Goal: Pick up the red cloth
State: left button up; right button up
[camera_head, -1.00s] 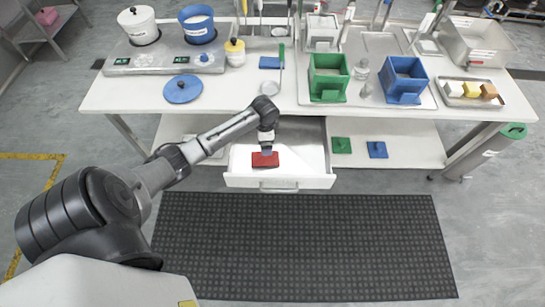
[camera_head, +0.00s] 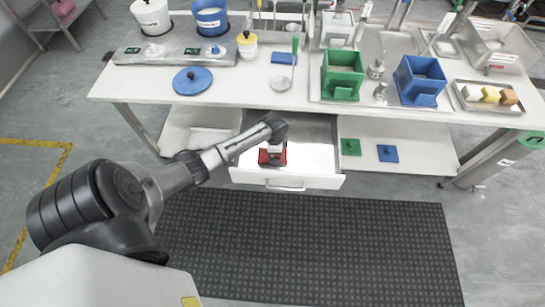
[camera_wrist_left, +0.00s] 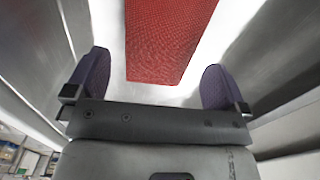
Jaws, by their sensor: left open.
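The red cloth (camera_head: 264,159) lies flat inside an open white drawer (camera_head: 326,181) below the table. My left gripper (camera_head: 273,153) is down in the drawer above the cloth and hides part of it. In the left wrist view the cloth (camera_wrist_left: 163,40) lies ahead of my left gripper (camera_wrist_left: 157,80). The two purple fingertips are wide apart, one to each side of the cloth's near end, and nothing is between them that I can see held. The right gripper does not show.
Drawer walls (camera_wrist_left: 275,60) rise close on both sides of the gripper. The white table (camera_head: 240,95) above holds a blue lid (camera_head: 193,80), a green box (camera_head: 342,75) and a blue box (camera_head: 420,80). A lower shelf (camera_head: 410,165) is beside the drawer. A dark mat (camera_head: 310,245) covers the floor.

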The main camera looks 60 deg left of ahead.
pick_arm(q)
jog(key=shift+f+b, duration=0.3)
jog(key=shift+f, duration=1)
jog(key=c, duration=0.9)
